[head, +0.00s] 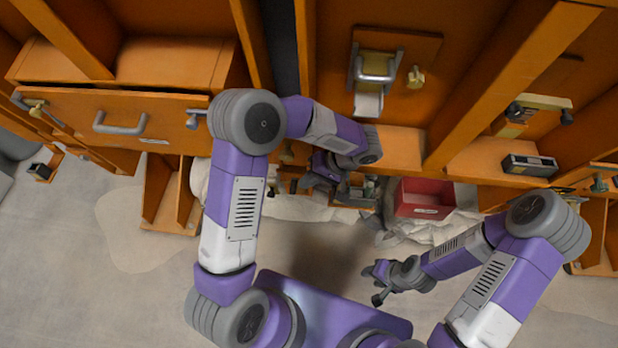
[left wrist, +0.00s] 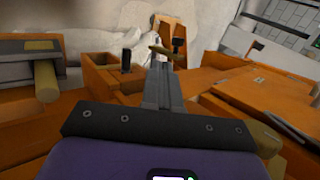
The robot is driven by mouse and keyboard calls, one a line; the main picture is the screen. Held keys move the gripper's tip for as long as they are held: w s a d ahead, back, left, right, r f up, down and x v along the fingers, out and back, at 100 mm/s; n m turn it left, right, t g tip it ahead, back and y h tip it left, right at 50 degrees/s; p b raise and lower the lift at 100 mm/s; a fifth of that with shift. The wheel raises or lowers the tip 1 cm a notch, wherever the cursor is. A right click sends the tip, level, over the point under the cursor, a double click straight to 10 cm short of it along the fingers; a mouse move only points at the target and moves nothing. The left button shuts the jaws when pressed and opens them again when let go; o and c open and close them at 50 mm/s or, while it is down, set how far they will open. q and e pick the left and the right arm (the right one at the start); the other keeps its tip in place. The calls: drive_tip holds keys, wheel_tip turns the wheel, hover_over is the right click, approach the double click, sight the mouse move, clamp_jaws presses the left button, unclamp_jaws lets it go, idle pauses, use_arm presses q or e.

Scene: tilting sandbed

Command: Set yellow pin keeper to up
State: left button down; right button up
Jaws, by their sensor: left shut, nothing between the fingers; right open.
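I cannot tell for sure which part is the yellow pin keeper. In the left wrist view, a small brass-yellow bar (left wrist: 165,53) lies tilted just beyond the tips of my left gripper (left wrist: 162,72), beside a dark knob; whether they touch is unclear. A thicker yellowish cylinder (left wrist: 46,82) stands at the left. My left gripper is shut and empty; in the head view it (head: 347,190) is low by the wooden frame, partly behind my arm. My right gripper (head: 374,283) is open and empty over the floor.
A red bin (head: 423,197) stands right of my left gripper. A yellowish knob (head: 415,77) sits beside a metal latch (head: 375,68) on the upper panel. A drawer with a grey handle (head: 119,125) is at left. Wooden beams crowd the left arm; open floor (head: 140,270) lies in front.

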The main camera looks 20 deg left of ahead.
sight(273, 193)
use_arm(q)
drive_tip(key=a+r+b+x, duration=0.1)
drive_tip(key=x, duration=0.8)
drive_tip(key=shift+s+a, duration=0.35)
drive_tip(key=shift+a, duration=0.05)
use_arm(e)
drive_tip(key=shift+f, duration=0.6)
